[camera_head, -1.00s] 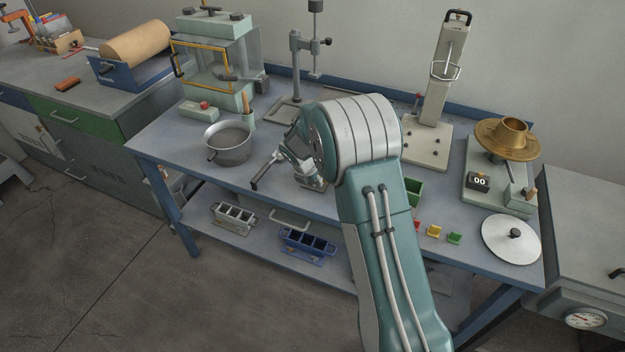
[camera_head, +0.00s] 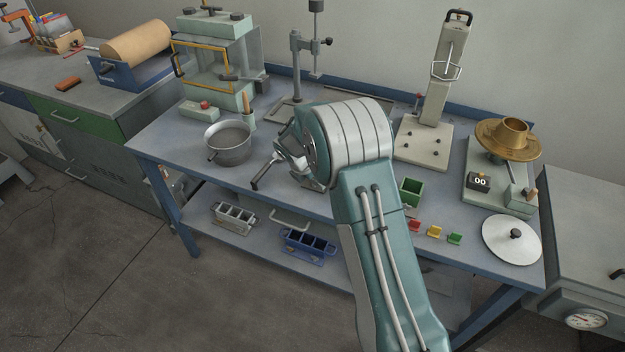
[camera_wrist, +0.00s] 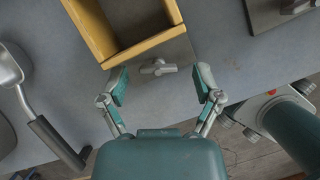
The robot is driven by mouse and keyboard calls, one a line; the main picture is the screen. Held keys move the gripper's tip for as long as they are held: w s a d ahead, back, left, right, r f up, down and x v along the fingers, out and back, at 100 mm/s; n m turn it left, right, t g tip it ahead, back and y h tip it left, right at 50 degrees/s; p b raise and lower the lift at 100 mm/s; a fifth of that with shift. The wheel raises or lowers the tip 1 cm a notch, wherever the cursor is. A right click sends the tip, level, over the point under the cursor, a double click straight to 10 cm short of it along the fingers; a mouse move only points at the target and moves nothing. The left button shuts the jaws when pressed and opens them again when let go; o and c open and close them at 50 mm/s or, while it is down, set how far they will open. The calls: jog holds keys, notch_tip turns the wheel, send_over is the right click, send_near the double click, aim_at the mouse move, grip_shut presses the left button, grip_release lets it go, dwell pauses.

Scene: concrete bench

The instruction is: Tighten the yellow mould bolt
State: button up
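In the wrist view, the yellow mould (camera_wrist: 130,46) shows at the top as an open box with yellow walls, cut off by the picture edge. A grey wing-shaped bolt (camera_wrist: 158,67) sits just outside its near wall, in line with the gap between my fingers. My gripper (camera_wrist: 162,85) is open and empty, with one finger on each side and a little short of the bolt. I see no contact. In the head view, my arm hides the yellow mould and bolt and most of my gripper.
In the wrist view, a metal item with a black handle (camera_wrist: 55,140) lies left. In the head view, a metal pot (camera_head: 230,150) stands left of my arm. A green mould (camera_head: 411,193) and small red, yellow (camera_head: 434,231) and green pieces are right.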

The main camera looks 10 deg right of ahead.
jog(key=shift+r, duration=0.1)
jog(key=v, duration=1.1)
jog(key=shift+a+r, duration=0.2)
jog(key=shift+r, duration=0.15)
jog(key=shift+s+d+f, duration=0.1)
jog(key=shift+d, duration=0.05)
jog(key=c, duration=0.8)
jog(key=d+m+y, duration=0.1)
jog(key=m, duration=0.1)
jog(key=s+f+m+y, duration=0.1)
jog(key=m, duration=0.2)
jog(key=d+m+y, duration=0.1)
jog(key=m, duration=0.1)
jog(key=shift+s+d+f+g, duration=0.15)
jog(key=shift+s+d+g, duration=0.05)
jog(key=shift+d+g, duration=0.15)
jog(key=shift+c, duration=0.3)
jog(key=d+m+t+y, duration=0.2)
jog(key=d+m+y, duration=0.15)
jog(key=m, duration=0.75)
jog(key=x, duration=1)
jog(key=shift+w+d+f, duration=0.15)
jog(key=shift+d, duration=0.15)
